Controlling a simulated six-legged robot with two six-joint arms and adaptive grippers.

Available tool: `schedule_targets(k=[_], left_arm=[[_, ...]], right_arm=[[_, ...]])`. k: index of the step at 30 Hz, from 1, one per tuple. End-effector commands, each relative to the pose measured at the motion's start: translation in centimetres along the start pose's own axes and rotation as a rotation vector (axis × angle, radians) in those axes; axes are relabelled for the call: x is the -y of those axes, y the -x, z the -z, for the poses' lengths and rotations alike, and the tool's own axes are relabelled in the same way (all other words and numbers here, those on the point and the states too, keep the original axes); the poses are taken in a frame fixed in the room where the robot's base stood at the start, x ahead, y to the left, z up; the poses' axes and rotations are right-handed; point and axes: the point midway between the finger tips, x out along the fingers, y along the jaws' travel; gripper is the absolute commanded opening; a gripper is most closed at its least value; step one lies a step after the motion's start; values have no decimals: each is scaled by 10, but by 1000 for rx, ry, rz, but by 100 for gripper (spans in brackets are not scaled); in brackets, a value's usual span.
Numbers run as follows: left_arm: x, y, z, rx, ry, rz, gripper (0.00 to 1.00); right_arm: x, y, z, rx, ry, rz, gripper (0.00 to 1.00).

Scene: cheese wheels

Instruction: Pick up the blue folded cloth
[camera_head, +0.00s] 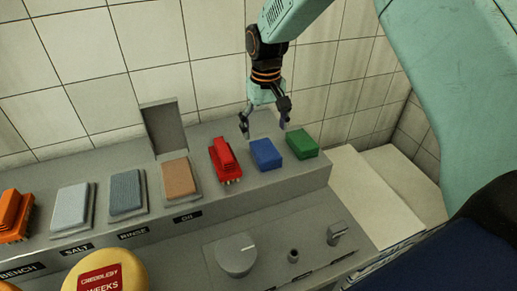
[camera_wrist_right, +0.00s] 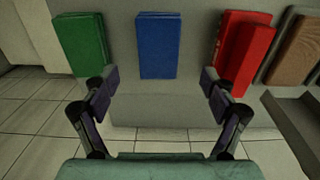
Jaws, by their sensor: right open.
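The blue folded cloth (camera_head: 266,154) lies flat on the grey ledge, between a red brush and a green folded cloth. In the right wrist view the blue cloth (camera_wrist_right: 158,46) is ahead of the fingers, centred between them. My right gripper (camera_head: 265,126) is above and behind the blue cloth in the head view, apart from it. Its two fingers are spread wide, and the gap between them (camera_wrist_right: 159,92) is empty in the right wrist view. My left gripper is not in view.
The green cloth (camera_head: 302,143) and red brush (camera_head: 225,160) stand close on either side. An orange-brown block (camera_head: 179,178) and blue-grey pads (camera_head: 126,192) lie further left. A tiled wall (camera_head: 90,70) rises behind. A cheese wheel (camera_head: 105,272) and a knob (camera_head: 236,254) are in front.

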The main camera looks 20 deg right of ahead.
Motion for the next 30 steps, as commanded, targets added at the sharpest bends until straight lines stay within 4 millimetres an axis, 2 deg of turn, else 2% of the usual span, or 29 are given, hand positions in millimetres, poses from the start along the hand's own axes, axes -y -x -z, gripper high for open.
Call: schedule_targets(k=[5,21,30], left_arm=[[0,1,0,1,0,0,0],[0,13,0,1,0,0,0],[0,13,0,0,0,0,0]], right_arm=[[-2,-5,-3,4,0,1,85],[-2,-71,-7,4,-1,0,85],[-1,-77,-4,1,-2,1,85]])
